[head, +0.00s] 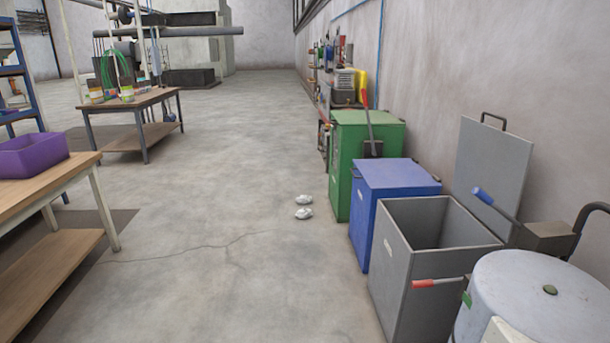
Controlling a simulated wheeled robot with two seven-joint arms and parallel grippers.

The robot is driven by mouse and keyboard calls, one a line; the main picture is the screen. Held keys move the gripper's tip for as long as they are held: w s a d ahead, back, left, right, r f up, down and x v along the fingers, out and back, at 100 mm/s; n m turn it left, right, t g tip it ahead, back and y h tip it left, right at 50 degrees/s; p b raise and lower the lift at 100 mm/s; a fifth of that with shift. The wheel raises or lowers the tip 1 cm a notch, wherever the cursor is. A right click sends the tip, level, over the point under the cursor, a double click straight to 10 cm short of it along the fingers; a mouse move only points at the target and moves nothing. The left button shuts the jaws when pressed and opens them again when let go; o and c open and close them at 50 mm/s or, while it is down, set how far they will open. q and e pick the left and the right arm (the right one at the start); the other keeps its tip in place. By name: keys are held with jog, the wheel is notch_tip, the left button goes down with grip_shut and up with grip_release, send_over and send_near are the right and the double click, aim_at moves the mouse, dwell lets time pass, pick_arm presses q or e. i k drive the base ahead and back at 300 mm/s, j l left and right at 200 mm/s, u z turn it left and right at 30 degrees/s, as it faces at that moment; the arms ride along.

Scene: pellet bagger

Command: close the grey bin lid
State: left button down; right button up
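The grey bin (420,290) stands at the right, the nearest in a row of bins along the wall. Its top is open and I see into its upper inside; the bottom is hidden. Its flat grey lid (490,165) stands raised, nearly upright, behind the opening near the wall. A dark loop handle (493,120) sits on the lid's upper edge. Neither of my grippers shows in the head view.
A blue bin (390,190) and a green bin (365,165), both shut, stand beyond. A blue-handled lever (495,203), a red-handled lever (440,283) and a pale round drum (530,295) crowd the near right. Two whitish lumps (303,207) lie on otherwise open floor.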

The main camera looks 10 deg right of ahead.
aim_at(493, 159)
jog(key=i+z, duration=0.3)
jog(key=i, duration=0.25)
jog(key=i+j+z, duration=0.3)
jog(key=i, duration=0.2)
jog(key=i+j+z, duration=0.3)
jog(key=i, duration=0.2)
